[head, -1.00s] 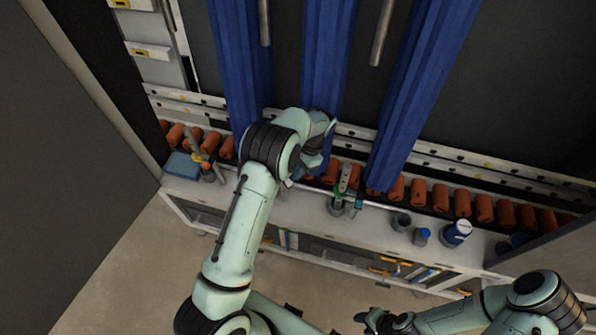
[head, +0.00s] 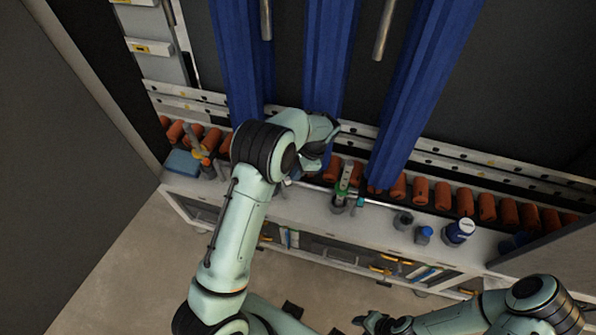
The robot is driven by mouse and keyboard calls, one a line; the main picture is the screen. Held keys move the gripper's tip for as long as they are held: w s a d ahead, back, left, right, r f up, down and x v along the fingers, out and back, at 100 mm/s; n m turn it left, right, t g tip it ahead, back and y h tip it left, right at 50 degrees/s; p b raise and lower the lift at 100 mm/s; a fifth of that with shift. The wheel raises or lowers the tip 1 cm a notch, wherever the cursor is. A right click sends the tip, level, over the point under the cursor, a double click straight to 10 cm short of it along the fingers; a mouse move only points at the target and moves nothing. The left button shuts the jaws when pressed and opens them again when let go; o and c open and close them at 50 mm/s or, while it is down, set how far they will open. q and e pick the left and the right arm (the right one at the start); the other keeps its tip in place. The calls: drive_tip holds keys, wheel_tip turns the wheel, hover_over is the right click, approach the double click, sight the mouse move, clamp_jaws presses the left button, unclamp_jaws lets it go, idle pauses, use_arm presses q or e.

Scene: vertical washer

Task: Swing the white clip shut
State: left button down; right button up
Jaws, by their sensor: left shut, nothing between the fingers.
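My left arm reaches up over the white bench, and its wrist bends down towards the thin rail. My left gripper (head: 296,176) is mostly hidden by the wrist; it is shut, with nothing held, close to the rail. I cannot make out the white clip for certain; the area around the fingertips is small and partly covered. A green and white clamp-like fitting (head: 343,184) stands on the rail to the right of the gripper, apart from it. My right gripper (head: 371,322) is a dark shape at the bottom edge, far from the rail; its fingers are unclear.
Blue curtain-like columns (head: 327,60) hang behind the bench (head: 290,208). A row of orange rollers (head: 442,195) runs along its back. A blue box (head: 182,163) lies left. Floor in front is open.

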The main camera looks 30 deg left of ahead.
use_arm(q)
drive_tip(key=s+m, duration=0.1)
drive_tip(key=m, duration=0.1)
drive_tip(key=m+t+b, duration=0.1)
drive_tip(key=m, duration=0.1)
drive_tip(key=s+m+t+y, duration=0.1)
drive_tip(key=shift+s+a+m+b, duration=0.3)
drive_tip(key=shift+a+m+b, duration=0.05)
drive_tip(key=shift+m+b, duration=0.05)
use_arm(e)
drive_tip(key=s+f, duration=0.2)
drive_tip(key=shift+f, duration=0.35)
use_arm(q)
drive_tip(key=shift+w, duration=0.1)
use_arm(e)
drive_tip(key=shift+w, duration=0.1)
use_arm(q)
drive_tip(key=shift+w+a+r+p, duration=0.1)
drive_tip(key=shift+w+a+p, duration=0.05)
drive_tip(key=shift+w+p, duration=0.25)
drive_tip(key=shift+w+a, duration=0.1)
drive_tip(key=shift+w, duration=0.3)
use_arm(e)
drive_tip(key=shift+w+r, duration=0.45)
drive_tip(key=shift+r, duration=0.25)
